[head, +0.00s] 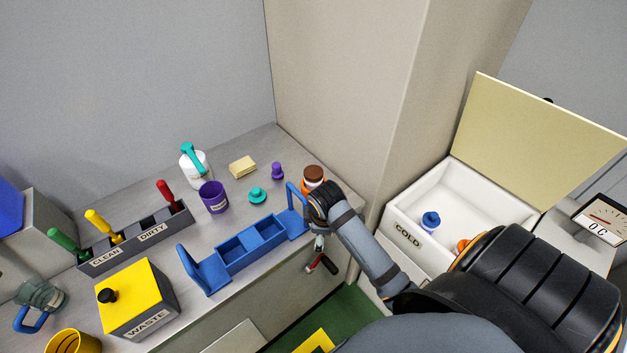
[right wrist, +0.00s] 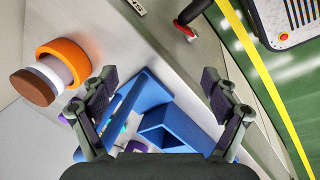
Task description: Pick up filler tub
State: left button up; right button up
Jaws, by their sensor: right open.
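No thing bears a readable filler label, so I cannot tell for certain which one is the filler tub. A round container with a brown top, a pale middle and an orange band (head: 314,175) stands at the counter's right end. In the right wrist view it (right wrist: 47,75) is left of my right gripper (right wrist: 158,80), outside the fingers. My right gripper is open and empty, pointing down over the end of a blue two-compartment carrier (head: 246,250). My left gripper is out of view.
A purple cup (head: 214,197), a white jug (head: 194,168), a teal piece (head: 257,195) and a small purple piece (head: 277,171) stand on the counter. A yellow-lidded waste box (head: 137,298) is at front left. An open cold box (head: 407,237) holds a blue-topped item (head: 430,221).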

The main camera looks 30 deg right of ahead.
jog(key=w+d+r+n, duration=0.35)
jog(key=w+n, duration=0.35)
jog(key=w, duration=0.3)
notch_tip(320, 180, up, 7)
jog(key=n+g, duration=0.2)
jog(key=n, duration=0.6)
send_over(313, 172)
jog(key=shift+s+a, duration=0.2)
jog(key=shift+a, duration=0.15)
jog(key=shift+d+r+n, duration=0.1)
jog(key=shift+r+n, duration=0.3)
jog(key=shift+r, duration=0.05)
jog(key=f, duration=0.3)
jog(key=f+p, duration=0.1)
jog(key=f, duration=0.1)
jog(key=shift+w+d+f, duration=0.2)
jog(key=shift+w+d, duration=0.05)
jog(key=shift+w, duration=0.05)
jog(key=shift+s+f, duration=0.1)
jog(key=shift+f, duration=0.1)
notch_tip(313, 172, down, 4)
jog(key=shift+d+f+p, duration=0.1)
jog(key=shift+d+p, duration=0.05)
jog(key=shift+p, duration=0.55)
jog(key=shift+f, duration=0.3)
jog(key=c, duration=1.5)
jog(key=shift+r, duration=0.1)
jog(key=shift+c, duration=0.2)
